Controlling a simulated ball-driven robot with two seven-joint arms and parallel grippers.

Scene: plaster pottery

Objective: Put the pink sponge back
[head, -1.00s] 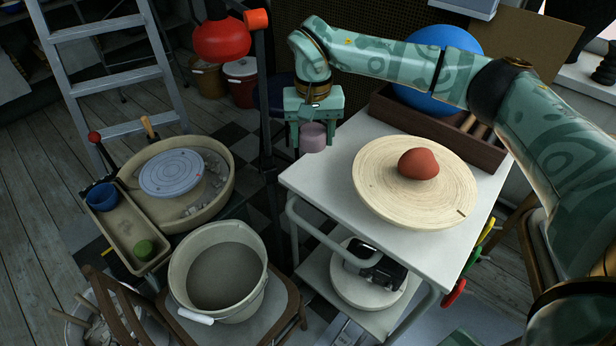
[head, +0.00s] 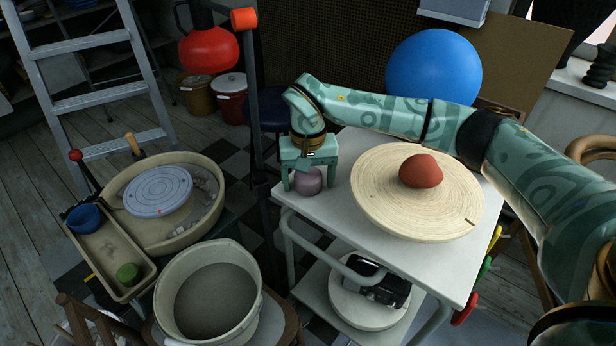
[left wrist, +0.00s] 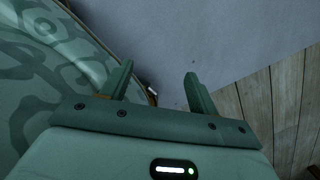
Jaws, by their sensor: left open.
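The pink sponge (head: 308,181) is a small round block at the left back corner of the white cart top (head: 335,215). It looks to be resting on the cart. My right gripper (head: 309,180) points down over it, with its fingers spread on either side; the fingers look apart from the sponge. My left gripper (left wrist: 158,85) is open and empty in the left wrist view, above a plain grey surface and wooden floor. It does not show in the head view.
A round wooden bat (head: 380,205) with a red clay lump (head: 420,171) fills the cart's middle. A blue ball (head: 433,68) is behind. A bucket (head: 210,300), a pottery wheel (head: 155,192) and a lamp stand (head: 256,95) are at left.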

